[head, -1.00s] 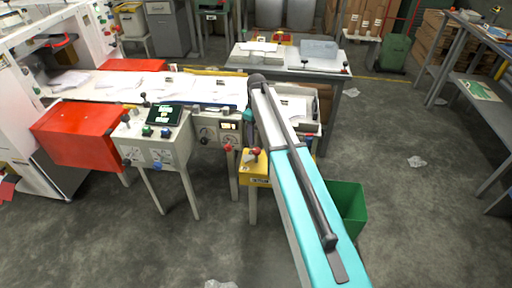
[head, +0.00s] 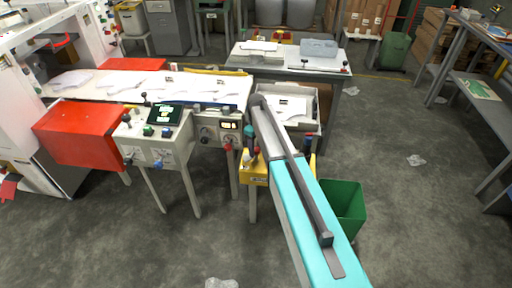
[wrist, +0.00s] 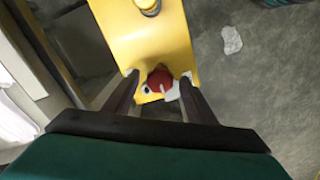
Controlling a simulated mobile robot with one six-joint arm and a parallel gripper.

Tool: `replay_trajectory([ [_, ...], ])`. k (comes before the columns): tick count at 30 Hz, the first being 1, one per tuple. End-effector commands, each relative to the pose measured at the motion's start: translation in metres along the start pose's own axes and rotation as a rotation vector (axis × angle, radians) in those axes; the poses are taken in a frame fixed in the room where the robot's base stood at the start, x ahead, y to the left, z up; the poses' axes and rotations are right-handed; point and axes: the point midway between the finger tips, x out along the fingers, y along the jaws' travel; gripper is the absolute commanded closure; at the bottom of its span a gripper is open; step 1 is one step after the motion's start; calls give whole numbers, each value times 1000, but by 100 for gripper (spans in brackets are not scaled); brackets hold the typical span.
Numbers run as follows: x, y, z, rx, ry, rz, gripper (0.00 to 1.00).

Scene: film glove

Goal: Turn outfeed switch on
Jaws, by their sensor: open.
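A yellow box (head: 259,181) stands at the near right end of the machine, partly covered by my arm. In the wrist view the yellow housing (wrist: 150,42) fills the top middle. A red round knob (wrist: 159,79) with a pale stem shows at its lower end, between my two dark fingers. No label reading "outfeed" is legible. My gripper (wrist: 158,88) is open, with a fingertip on each side of the knob. Contact with the knob cannot be told. A yellow and grey round control (wrist: 148,6) sits farther up the housing.
A grey control panel (head: 150,140) with a dark screen and several knobs stands left of the yellow box. A green bin (head: 345,205) stands right of my arm. Crumpled scraps lie on the floor, including one scrap (head: 416,160) at right.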

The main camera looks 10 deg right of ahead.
Motion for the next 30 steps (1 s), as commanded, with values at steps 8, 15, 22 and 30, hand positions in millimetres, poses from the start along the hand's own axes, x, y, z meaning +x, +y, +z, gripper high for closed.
replay_trajectory([
  [8, 0, 0, 0, 0, 0, 0, 74],
  [15, 0, 0, 0, 2, 0, 0, 90],
  [22, 0, 0, 0, 38, 0, 1, 90],
  [30, 0, 0, 0, 168, 0, 1, 90],
])
